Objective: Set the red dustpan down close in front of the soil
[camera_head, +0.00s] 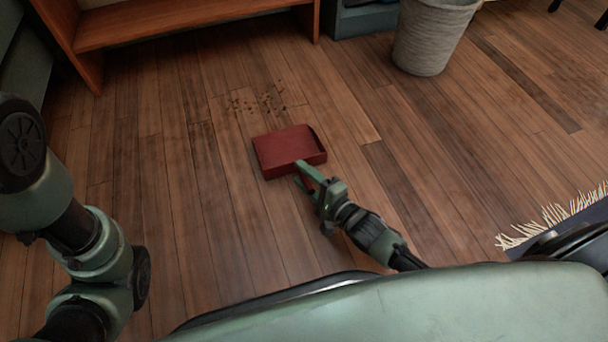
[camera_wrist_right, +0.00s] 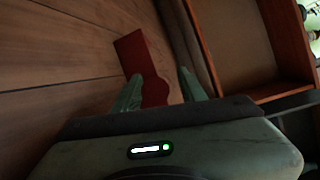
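The red dustpan (camera_head: 287,148) appears to lie flat on the wooden floor, just on the near side of the soil (camera_head: 262,102), with a small gap between them. The soil is a scatter of dark crumbs. My right gripper (camera_head: 303,175) is at the near side of the dustpan, its fingers spread on either side of the handle. In the right wrist view, the dustpan (camera_wrist_right: 144,60) shows between the two fingers (camera_wrist_right: 158,88), with a visible gap beside the handle. My left gripper is out of view; only left arm links show.
A wooden shelf unit (camera_head: 185,22) stands behind the soil. A grey woven basket (camera_head: 432,38) is at the back right. A fringed rug (camera_head: 560,222) lies at the right edge. The floor left of the dustpan is clear.

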